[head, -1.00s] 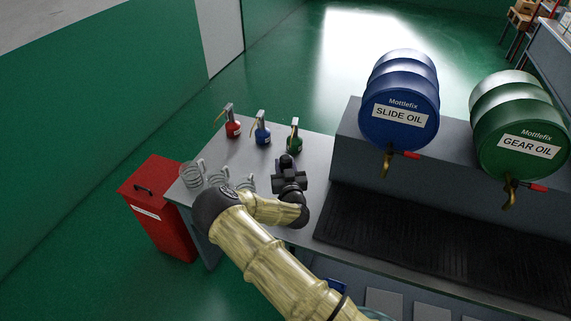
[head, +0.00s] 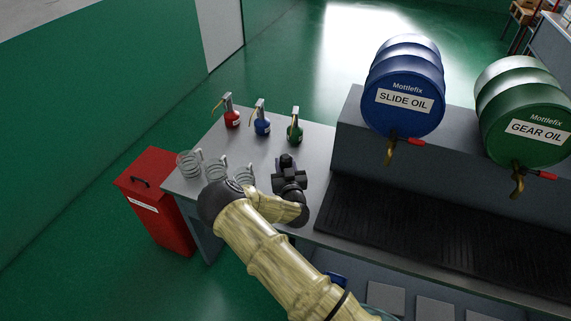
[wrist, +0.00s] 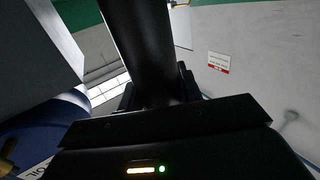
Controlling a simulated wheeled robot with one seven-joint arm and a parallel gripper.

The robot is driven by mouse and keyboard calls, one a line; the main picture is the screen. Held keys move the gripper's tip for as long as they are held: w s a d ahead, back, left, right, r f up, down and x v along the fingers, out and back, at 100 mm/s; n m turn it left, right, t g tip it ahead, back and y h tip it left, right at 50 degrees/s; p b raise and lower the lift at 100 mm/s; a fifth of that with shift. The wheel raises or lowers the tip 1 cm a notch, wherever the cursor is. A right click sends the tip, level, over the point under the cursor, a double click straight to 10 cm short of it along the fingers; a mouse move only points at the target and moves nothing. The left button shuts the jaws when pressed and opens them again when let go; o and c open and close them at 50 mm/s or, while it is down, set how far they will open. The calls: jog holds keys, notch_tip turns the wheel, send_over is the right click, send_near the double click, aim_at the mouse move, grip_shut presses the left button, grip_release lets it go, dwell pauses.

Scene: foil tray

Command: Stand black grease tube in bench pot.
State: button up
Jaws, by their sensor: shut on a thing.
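A black tube (wrist: 145,40) runs up from between the fingers of my gripper (wrist: 158,92) in the wrist view. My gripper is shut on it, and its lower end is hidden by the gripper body. In the head view my gripper (head: 288,172) is over the grey bench (head: 318,150), right of the clear jugs. The tube is hard to make out against the dark gripper there. I cannot pick out a bench pot in either view; my arm covers part of the bench.
Clear jugs (head: 187,163) stand at the bench's left end. Red (head: 232,120), blue (head: 262,127) and green (head: 295,132) oil cans stand behind. Blue (head: 403,90) and green (head: 525,120) drums sit on a raised block at right. A red bin (head: 155,205) stands left.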

jog(key=shift+f+b, duration=1.1)
jog(key=shift+f, duration=0.4)
jog(key=o, duration=1.2)
jog(key=shift+c, duration=0.2)
jog(key=shift+s, duration=0.15)
jog(key=s+d+b, duration=0.2)
jog(key=s+b, duration=0.3)
jog(key=s, duration=1.2)
jog(key=shift+d, duration=0.15)
jog(key=shift+d, duration=0.1)
